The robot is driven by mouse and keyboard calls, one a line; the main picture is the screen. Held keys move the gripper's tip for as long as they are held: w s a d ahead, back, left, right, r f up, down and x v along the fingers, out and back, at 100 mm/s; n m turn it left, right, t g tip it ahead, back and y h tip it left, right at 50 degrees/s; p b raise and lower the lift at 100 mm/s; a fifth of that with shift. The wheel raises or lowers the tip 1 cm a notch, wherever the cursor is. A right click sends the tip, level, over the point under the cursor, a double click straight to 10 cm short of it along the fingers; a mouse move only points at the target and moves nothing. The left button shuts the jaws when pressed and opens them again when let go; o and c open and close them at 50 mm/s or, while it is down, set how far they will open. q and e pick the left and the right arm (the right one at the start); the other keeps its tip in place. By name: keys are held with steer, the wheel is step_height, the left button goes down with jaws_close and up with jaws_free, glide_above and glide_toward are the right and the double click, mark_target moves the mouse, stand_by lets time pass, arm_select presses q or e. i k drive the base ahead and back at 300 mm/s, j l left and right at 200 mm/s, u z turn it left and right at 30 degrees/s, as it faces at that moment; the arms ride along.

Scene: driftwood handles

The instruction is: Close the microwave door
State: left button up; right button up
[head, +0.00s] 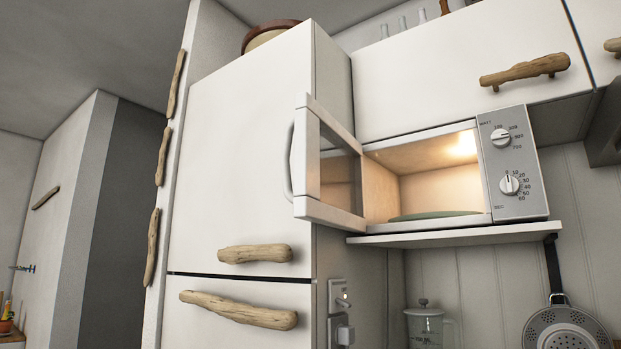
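The microwave (517,200) sits on a white shelf at the right, with its lit interior showing. Its door (330,205) stands wide open, hinged at the left side and swung out toward me. The door has a pale frame, a dark window and a curved handle (291,162) on its left edge. A greenish turntable plate (435,215) lies inside the cavity. The control panel with two dials is right of the opening. Neither of my grippers shows in the head view.
A tall white fridge (235,150) with driftwood handles stands left of the microwave, close to the open door. A white cupboard (430,75) hangs above. Below the shelf (455,236) are a glass jug (428,326), a hanging colander (566,328) and wall sockets (341,312).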

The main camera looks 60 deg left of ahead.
mark_target(329, 169)
steer(key=j+u, duration=0.35)
steer(key=j, duration=0.4)
steer(key=j+u, duration=0.35)
steer(key=j, duration=0.4)
steer(key=k, duration=0.05)
